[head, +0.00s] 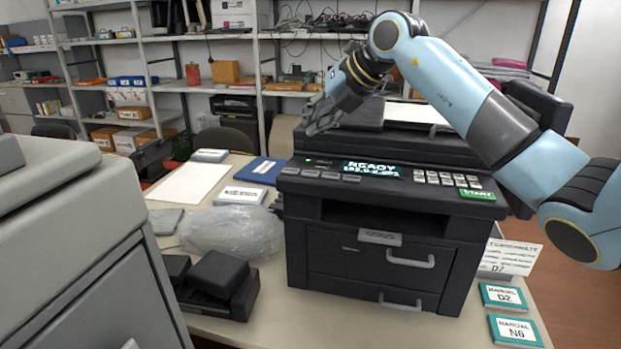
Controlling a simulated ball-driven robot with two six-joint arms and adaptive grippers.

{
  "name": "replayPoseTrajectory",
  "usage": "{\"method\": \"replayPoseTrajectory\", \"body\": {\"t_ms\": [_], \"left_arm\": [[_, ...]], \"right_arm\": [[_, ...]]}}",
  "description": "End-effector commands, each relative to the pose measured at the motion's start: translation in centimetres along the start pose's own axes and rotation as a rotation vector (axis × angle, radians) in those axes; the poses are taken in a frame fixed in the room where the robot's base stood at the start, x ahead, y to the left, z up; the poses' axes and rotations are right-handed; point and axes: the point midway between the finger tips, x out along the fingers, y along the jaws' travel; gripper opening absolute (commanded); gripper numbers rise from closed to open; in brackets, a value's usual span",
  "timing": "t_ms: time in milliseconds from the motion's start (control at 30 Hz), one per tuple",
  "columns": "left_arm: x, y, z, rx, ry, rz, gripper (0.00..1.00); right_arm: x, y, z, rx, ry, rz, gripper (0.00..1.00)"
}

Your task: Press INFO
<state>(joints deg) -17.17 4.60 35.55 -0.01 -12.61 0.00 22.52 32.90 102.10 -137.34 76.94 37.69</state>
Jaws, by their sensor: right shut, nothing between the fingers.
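The black printer (395,235) stands on the table, its front facing me. Its display (371,169) is lit and reads READY with a smaller line below. A row of small buttons (332,176) lies left of and below the display, their labels too small to read, so I cannot tell which is INFO. A keypad (447,180) and a green START button (477,195) are at the right of the panel. My right gripper (315,122) is shut and empty, above the panel's left end, apart from the buttons. My left gripper is not in view.
A clear plastic bag (232,232) and a black cartridge holder (212,285) are left of the printer. A blue folder (262,170) and white papers (190,184) lie behind. Manuals (515,330) lie at the right edge. A grey cabinet-like machine (75,260) fills the left foreground.

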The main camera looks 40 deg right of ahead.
Motion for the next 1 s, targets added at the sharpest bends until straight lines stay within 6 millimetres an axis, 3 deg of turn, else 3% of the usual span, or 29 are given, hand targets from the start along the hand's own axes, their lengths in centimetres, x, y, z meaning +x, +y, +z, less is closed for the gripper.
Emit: {"method": "replayPoseTrajectory", "body": {"t_ms": [400,1000], "left_arm": [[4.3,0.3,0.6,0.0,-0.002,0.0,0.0],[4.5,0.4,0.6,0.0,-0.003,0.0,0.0]], "right_arm": [[4.2,-3.1,-3.1,0.001,0.001,-0.001,0.0],[4.5,-3.3,-3.3,0.0,0.0,0.0,0.0]]}}
